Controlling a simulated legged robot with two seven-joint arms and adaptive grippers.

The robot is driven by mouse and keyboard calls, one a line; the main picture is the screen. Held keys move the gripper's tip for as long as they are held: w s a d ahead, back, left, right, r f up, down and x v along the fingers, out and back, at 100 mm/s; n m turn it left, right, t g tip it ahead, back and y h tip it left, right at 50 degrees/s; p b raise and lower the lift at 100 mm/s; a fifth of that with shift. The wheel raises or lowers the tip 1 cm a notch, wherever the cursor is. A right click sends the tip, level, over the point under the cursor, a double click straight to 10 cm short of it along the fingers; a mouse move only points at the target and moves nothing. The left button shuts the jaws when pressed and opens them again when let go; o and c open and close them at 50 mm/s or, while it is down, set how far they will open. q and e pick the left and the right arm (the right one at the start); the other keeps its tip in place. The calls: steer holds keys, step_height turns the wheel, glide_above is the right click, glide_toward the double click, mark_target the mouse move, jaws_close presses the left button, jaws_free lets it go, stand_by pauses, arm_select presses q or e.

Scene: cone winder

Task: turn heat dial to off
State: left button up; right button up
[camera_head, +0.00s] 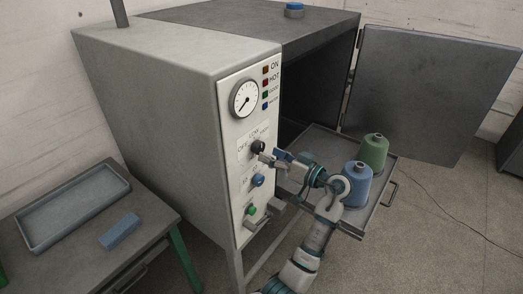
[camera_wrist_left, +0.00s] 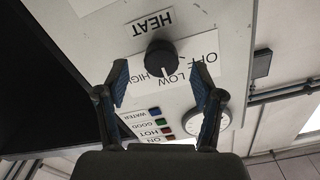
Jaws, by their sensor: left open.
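The heat dial (camera_head: 258,147) is a black round knob on the white control panel (camera_head: 243,116) of the grey machine. In the left wrist view, which is upside down, the dial (camera_wrist_left: 160,56) has a white pointer mark toward the LOW and HIGH side, away from OFF. Exactly which label it meets I cannot tell. My left gripper (camera_head: 268,156) is just in front of the dial. In the left wrist view its two blue-padded fingers (camera_wrist_left: 162,68) are open on either side of the dial, with visible gaps. My right gripper is not in view.
A blue knob (camera_head: 257,180) and a green button (camera_head: 251,210) sit below the dial, with a gauge (camera_head: 244,99) above. Blue (camera_head: 357,184) and green (camera_head: 373,152) cones stand on the pulled-out tray (camera_head: 385,205). The machine door (camera_head: 425,90) is open. A side table (camera_head: 80,255) stands left.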

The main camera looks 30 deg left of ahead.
mark_target(261, 150)
arm_select(q)
steer(key=shift+w+a, duration=0.1)
steer(key=shift+a, duration=1.1)
steer(key=shift+a+r, duration=0.15)
steer(key=shift+a, duration=0.15)
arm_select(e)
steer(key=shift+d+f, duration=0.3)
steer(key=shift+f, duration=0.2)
arm_select(q)
steer(key=shift+a, duration=0.15)
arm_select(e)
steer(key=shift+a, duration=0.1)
arm_select(q)
steer(key=shift+a, duration=0.2)
steer(key=c, duration=1.1)
steer(key=shift+c, duration=0.2)
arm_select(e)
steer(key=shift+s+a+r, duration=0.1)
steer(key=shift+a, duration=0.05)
